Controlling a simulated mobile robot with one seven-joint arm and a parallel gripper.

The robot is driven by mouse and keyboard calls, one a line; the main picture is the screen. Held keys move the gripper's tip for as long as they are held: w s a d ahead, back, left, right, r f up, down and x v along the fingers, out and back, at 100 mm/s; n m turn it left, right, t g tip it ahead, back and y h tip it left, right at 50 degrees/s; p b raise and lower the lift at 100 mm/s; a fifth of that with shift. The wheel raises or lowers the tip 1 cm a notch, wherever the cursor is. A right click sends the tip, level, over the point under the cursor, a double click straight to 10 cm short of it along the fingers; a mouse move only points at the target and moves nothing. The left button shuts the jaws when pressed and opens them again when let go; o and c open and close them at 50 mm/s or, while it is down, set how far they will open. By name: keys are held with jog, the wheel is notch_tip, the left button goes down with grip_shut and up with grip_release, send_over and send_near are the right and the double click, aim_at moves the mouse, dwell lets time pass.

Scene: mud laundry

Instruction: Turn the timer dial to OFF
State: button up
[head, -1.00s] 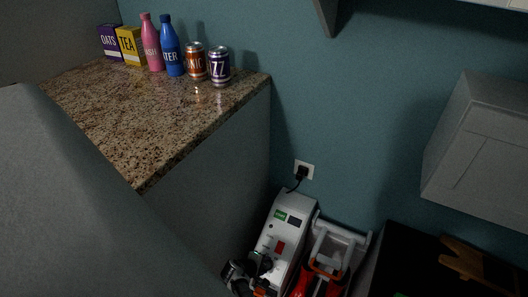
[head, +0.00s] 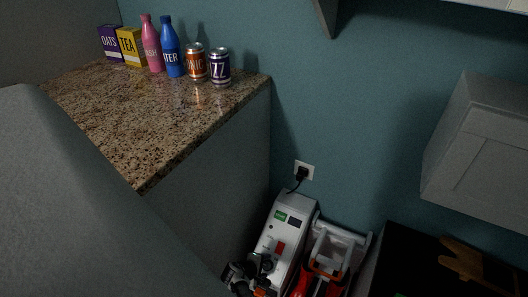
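A white appliance (head: 291,222) stands low against the wall. Its top face carries a small green label (head: 280,216), a dark panel (head: 295,223) and a red part (head: 280,248). I cannot make out a dial or any OFF mark; a dial may be hidden behind my gripper. My gripper (head: 256,270), dark and small in the head view, is at the lower end of this face, overlapping it in the picture. I cannot tell whether it touches anything or how its fingers stand.
A red and white item (head: 331,258) stands close to the right of the appliance. A plug sits in a wall socket (head: 304,171) above. A granite counter (head: 150,120) at the left holds boxes, bottles and cans. A grey cabinet (head: 480,145) hangs at the right.

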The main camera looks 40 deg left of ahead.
jog(key=p+v, duration=0.2)
jog(key=v, duration=1.2)
jog(key=shift+p, duration=0.3)
jog(key=shift+f, duration=0.1)
